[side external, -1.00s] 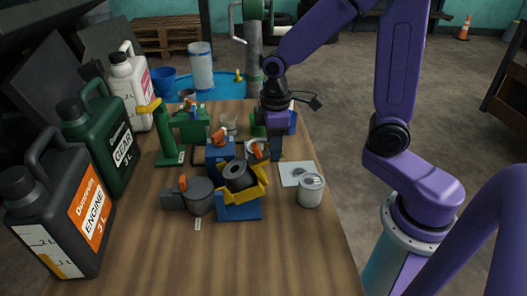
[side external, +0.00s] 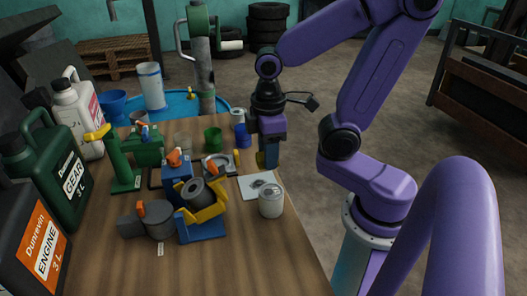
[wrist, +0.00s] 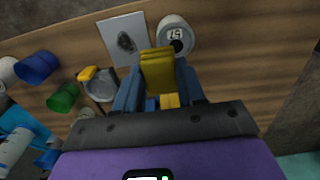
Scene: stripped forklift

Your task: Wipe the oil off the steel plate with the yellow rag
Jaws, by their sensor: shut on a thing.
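My gripper (wrist: 159,95) is shut on the folded yellow rag (wrist: 157,70), which sticks out between the fingers in the wrist view. In the side view, my gripper (side external: 267,160) hangs above the table's right edge, behind the steel plate, with a bit of yellow at its tip. The pale square steel plate (side external: 249,193) lies flat on the table with a dark oil patch (side external: 264,184) on it. The plate (wrist: 118,26) and the oil (wrist: 126,42) also show in the wrist view, beyond the rag. The rag looks clear of the plate.
A pale can (side external: 271,203) stands right beside the plate. A yellow-and-blue holder with a dark roll (side external: 199,193) is to its left. A blue cup (side external: 243,137) and a green cup (side external: 213,138) stand behind. Large oil jugs (side external: 50,178) line the left side.

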